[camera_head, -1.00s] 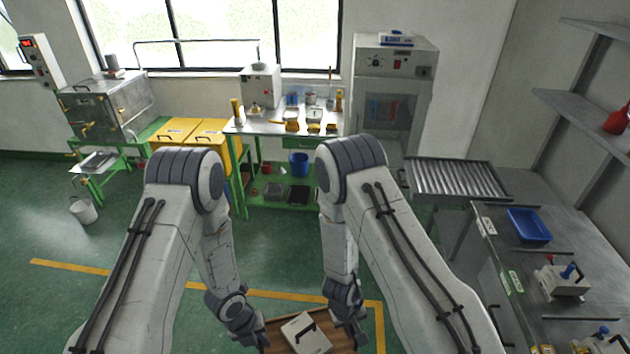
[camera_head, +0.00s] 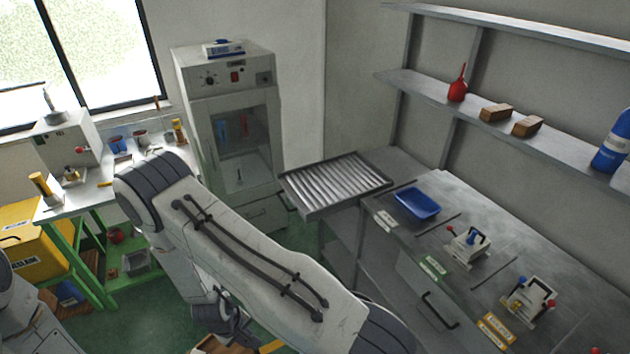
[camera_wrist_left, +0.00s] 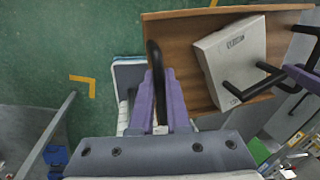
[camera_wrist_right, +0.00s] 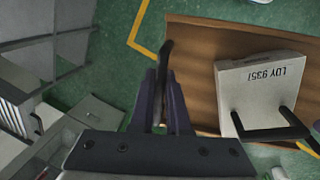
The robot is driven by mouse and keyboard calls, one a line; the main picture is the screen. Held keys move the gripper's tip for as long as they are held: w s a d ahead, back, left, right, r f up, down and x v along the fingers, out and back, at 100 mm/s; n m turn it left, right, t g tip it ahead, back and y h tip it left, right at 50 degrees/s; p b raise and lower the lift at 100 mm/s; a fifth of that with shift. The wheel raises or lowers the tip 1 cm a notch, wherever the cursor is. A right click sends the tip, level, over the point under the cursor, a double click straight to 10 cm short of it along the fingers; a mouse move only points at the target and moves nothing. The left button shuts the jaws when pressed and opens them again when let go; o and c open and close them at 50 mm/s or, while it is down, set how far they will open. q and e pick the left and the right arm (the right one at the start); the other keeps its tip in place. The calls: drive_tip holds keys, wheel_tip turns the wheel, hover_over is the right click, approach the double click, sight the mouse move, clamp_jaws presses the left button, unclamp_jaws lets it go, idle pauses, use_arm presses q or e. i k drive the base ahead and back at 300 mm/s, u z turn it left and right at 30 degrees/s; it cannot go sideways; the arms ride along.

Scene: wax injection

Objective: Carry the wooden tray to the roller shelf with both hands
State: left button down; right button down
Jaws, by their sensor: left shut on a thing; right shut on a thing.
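The wooden tray (camera_wrist_left: 180,40) hangs level above the floor between my arms, with a white block-like mould with a dark handle (camera_wrist_left: 232,60) lying on it. My left gripper (camera_wrist_left: 158,95) is shut on the tray's dark handle at one end. My right gripper (camera_wrist_right: 163,95) is shut on the handle at the other end. In the right wrist view the tray (camera_wrist_right: 195,60) and the white mould (camera_wrist_right: 262,95) also show. In the head view only a bit of the tray (camera_head: 212,344) shows at the bottom edge. The roller shelf (camera_head: 335,182) stands ahead, right of the cabinet, its rollers bare.
A steel bench (camera_head: 480,250) on the right holds a blue bin (camera_head: 417,204) and white moulds. A white cabinet (camera_head: 228,130) stands left of the rollers. A green workbench (camera_head: 98,265) is at left. Green floor lies between.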

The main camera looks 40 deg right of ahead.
sight(328, 182)
drive_tip(key=z, duration=0.1)
drive_tip(key=i, duration=0.95)
drive_tip(key=z, duration=0.35)
drive_tip(key=i, duration=0.95)
drive_tip(key=z, duration=0.85)
drive_tip(key=i, duration=0.8)
drive_tip(key=z, duration=0.8)
drive_tip(key=i, duration=0.35)
drive_tip(key=z, duration=0.15)
